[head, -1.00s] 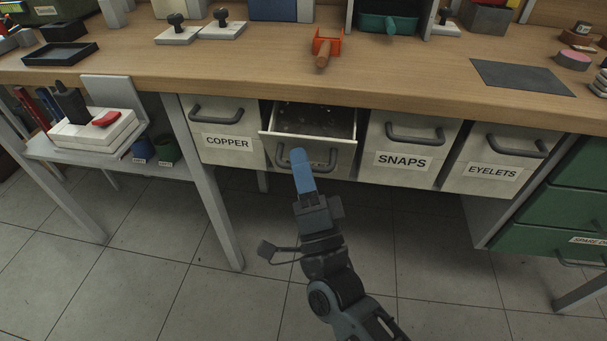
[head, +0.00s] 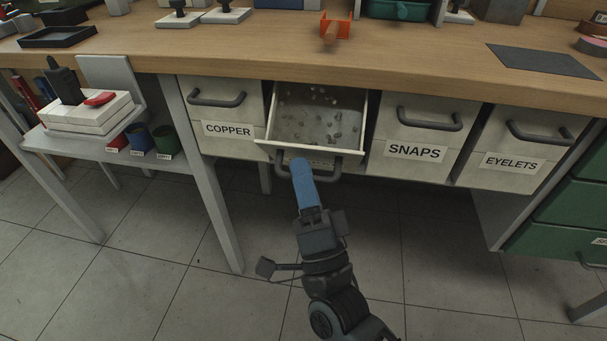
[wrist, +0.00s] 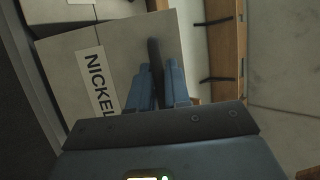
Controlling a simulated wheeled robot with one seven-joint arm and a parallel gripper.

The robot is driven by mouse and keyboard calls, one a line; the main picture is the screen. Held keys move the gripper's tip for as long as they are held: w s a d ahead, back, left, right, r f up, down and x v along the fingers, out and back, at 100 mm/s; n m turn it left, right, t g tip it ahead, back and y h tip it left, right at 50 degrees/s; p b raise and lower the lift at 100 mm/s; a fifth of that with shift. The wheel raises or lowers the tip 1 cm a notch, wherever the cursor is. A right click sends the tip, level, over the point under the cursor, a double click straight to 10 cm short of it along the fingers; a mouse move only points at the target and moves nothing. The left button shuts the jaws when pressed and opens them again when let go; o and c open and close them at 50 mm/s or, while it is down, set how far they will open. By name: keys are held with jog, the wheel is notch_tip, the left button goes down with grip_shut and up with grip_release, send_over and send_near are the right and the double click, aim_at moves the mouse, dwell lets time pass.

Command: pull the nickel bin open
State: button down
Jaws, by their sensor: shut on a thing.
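The nickel bin (head: 318,114) is a pale drawer under the bench, between the copper and snaps bins. It stands pulled out, with small loose pieces showing inside. In the wrist view its front (wrist: 70,62) bears the NICKEL label (wrist: 101,82). My gripper (head: 300,166) is at the front of the bin, its blue fingers shut on the dark bar handle (head: 334,166). In the wrist view the handle (wrist: 154,52) runs between the two fingers of my gripper (wrist: 158,80).
The copper bin (head: 222,108) is closed at left; the snaps bin (head: 420,128) and eyelets bin (head: 520,140) are closed at right. A table leg (head: 208,180) stands at left. The wooden bench top (head: 250,45) overhangs the bins. The tiled floor in front is clear.

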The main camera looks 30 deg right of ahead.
jog(key=shift+f, duration=0.1)
jog(key=c, duration=1.4)
grip_release()
jog(key=shift+c, duration=0.2)
jog(key=v, duration=0.7)
jog(key=shift+s+f, duration=0.2)
jog(key=shift+s, duration=0.1)
jog(key=s+d+n+g+y, duration=0.25)
jog(key=s+n+g, duration=0.4)
jog(key=s, duration=0.75)
jog(key=s+d+n+g+y, duration=0.1)
jog(key=s+d+n+g, duration=0.25)
jog(key=s+n, duration=0.8)
notch_tip(320, 180, up, 22)
jog(key=s+m+p, duration=0.2)
jog(key=p, duration=2)
jog(key=shift+g, duration=0.3)
